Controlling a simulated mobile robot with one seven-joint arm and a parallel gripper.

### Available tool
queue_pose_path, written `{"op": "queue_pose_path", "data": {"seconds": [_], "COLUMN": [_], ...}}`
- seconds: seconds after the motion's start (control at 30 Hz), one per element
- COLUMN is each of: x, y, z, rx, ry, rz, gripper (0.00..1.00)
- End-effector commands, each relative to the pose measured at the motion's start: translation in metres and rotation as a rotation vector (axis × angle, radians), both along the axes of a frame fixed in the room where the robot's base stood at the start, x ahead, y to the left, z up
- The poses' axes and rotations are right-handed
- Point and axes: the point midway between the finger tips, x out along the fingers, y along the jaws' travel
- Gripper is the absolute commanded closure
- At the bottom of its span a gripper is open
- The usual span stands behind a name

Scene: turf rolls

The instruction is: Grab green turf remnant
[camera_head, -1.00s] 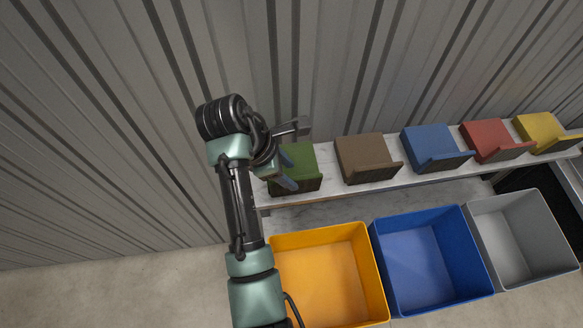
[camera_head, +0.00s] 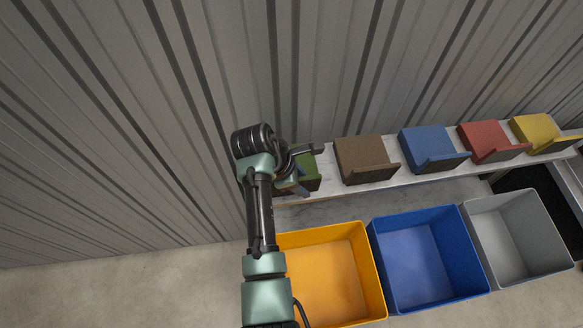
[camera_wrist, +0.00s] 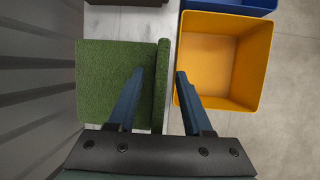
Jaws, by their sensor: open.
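The green turf remnant (camera_head: 311,168) is at the left end of the pale shelf, largely hidden behind my wrist in the head view. In the wrist view the remnant (camera_wrist: 100,75) is a textured green slab with a raised lip along its right edge. My gripper (camera_wrist: 159,72) is open, one finger over the slab left of the lip and the other right of it. The lip lies between the fingers in that view; I cannot tell whether either finger touches it. In the head view my gripper (camera_head: 294,186) is at the remnant's near left side.
Brown (camera_head: 366,157), blue (camera_head: 432,148), red (camera_head: 490,141) and yellow (camera_head: 542,131) pieces line the shelf (camera_head: 328,187) to the right. Orange (camera_head: 330,278), blue (camera_head: 418,262) and grey (camera_head: 514,240) bins stand below in front. A corrugated wall (camera_head: 110,120) rises close behind.

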Motion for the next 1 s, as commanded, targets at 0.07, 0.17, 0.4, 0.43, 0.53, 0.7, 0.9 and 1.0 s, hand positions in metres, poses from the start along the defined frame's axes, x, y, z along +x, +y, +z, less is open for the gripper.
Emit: {"op": "queue_pose_path", "data": {"seconds": [0.07,0.17,0.4,0.43,0.53,0.7,0.9,1.0], "x": [0.0001,-0.0001,-0.0004,-0.0003,-0.0002,-0.0002,-0.0002,-0.0002], "y": [0.0001,0.0001,-0.0001,-0.0001,0.0000,0.0001,0.0002,0.0002], "z": [0.0001,-0.0005,-0.0039,-0.0043,-0.0048,-0.0049,-0.0048,-0.0048], "rx": [0.000,0.000,0.001,0.001,0.001,0.000,0.000,0.000], "ry": [0.000,0.000,0.002,0.002,0.001,0.001,0.000,0.000], "rz": [0.000,0.000,-0.001,-0.001,0.000,0.000,0.000,0.000], "gripper": [0.50,0.50,0.50,0.50,0.50,0.50,0.84,1.00]}}
